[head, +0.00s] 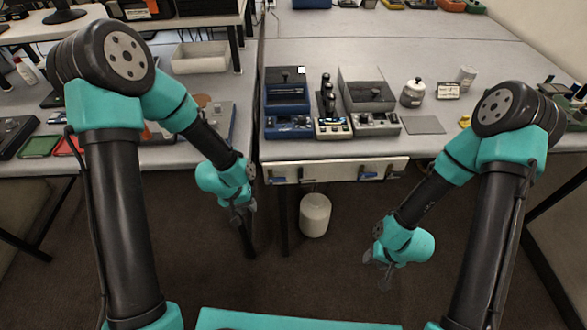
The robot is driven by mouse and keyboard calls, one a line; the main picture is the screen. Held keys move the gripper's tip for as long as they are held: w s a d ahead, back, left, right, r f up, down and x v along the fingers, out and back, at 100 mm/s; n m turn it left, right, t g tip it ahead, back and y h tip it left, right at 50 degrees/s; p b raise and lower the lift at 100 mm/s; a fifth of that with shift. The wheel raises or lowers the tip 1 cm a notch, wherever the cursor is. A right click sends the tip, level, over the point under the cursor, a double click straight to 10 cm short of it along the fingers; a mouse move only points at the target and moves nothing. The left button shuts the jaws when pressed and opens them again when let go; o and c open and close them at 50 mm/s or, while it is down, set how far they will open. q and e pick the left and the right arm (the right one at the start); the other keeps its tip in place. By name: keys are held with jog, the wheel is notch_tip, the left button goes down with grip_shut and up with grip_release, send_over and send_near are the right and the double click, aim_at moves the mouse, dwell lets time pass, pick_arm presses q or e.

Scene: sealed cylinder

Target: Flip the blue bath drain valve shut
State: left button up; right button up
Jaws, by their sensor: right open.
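A pale panel (325,171) is fixed along the front edge of the right-hand bench. It carries small valves with blue handles, one at its left end (279,180) and one on its right part (367,177). The handles are too small to tell their exact setting, or which one is the bath drain valve. My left gripper (240,217) hangs in front of the bench, left of and below the panel's left end, apart from it. Its fingers are too small to read. My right gripper (379,279) is open and empty, well below and in front of the panel's right part.
A white round container (315,215) sits below the panel. Free floor lies between my two arms.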

aim_at(292, 169)
pick_arm(q)
jog(key=w+d+r, duration=0.1)
jog(key=r, duration=0.2)
jog(key=w+d+r, duration=0.1)
jog(key=w+r, duration=0.1)
jog(key=r, duration=0.1)
jog(key=w+d+r, duration=0.1)
jog(key=w+r, duration=0.1)
jog(key=r, duration=0.2)
jog(key=shift+w+d, duration=0.1)
jog(key=c, duration=0.5)
jog(key=r, duration=0.3)
jog(key=w+d+r, duration=0.1)
jog(key=r, duration=0.2)
jog(key=w+d+r, duration=0.1)
jog(key=r, duration=0.2)
jog(key=shift+d+r, duration=0.15)
jog(key=shift+d, duration=0.1)
grip_shut()
jog(key=x, duration=1)
jog(key=shift+d, duration=0.15)
jog(key=d, duration=0.3)
jog(key=shift+w+d, duration=0.1)
jog(key=shift+w, duration=0.1)
jog(key=shift+d, duration=0.4)
